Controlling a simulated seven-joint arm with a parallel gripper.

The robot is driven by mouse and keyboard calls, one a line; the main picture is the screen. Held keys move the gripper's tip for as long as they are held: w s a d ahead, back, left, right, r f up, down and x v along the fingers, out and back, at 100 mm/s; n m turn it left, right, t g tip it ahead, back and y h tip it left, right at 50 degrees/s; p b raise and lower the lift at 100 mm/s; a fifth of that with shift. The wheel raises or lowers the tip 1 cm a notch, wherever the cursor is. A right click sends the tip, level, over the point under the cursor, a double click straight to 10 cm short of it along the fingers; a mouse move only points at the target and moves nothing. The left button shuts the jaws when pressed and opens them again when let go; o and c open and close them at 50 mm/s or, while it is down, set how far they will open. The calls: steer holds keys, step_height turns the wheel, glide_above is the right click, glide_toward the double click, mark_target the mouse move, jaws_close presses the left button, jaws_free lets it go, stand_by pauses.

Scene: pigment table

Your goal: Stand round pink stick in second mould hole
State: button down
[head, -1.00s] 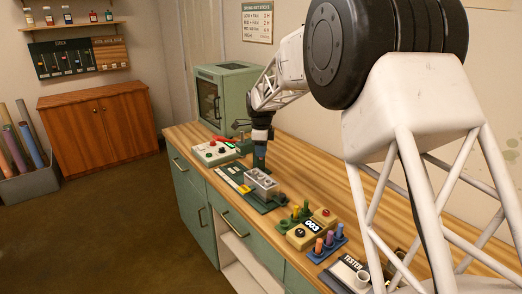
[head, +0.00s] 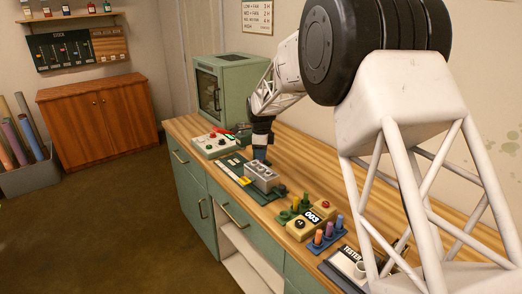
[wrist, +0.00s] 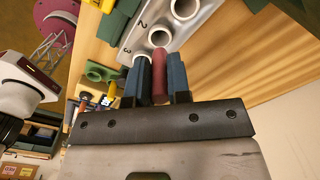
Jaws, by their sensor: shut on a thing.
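A round dark-pink stick (wrist: 160,78) is between the two blue fingers of my gripper (wrist: 161,80), which is shut on it. The pale grey mould (wrist: 134,38) has round holes and the marks 2 and 3 along one side. In the wrist view the stick's far end shows right by the hole (wrist: 162,37) beside the mark 2. I cannot tell whether the tip is over, beside or in it. In the head view my gripper (head: 261,157) is right behind the mould (head: 262,178), and the stick cannot be made out.
To the right are a green rack (head: 286,214), a beige box marked 003 (head: 303,226) and a blue rack of sticks (head: 327,240). A green oven-like cabinet (head: 232,82) stands behind. Bare wood shows along the wall side.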

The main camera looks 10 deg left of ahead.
steer(key=shift+f, duration=2.55)
steer(key=c, duration=1)
jaws_free()
steer(key=shift+r, duration=0.1)
steer(key=shift+r, duration=3.75)
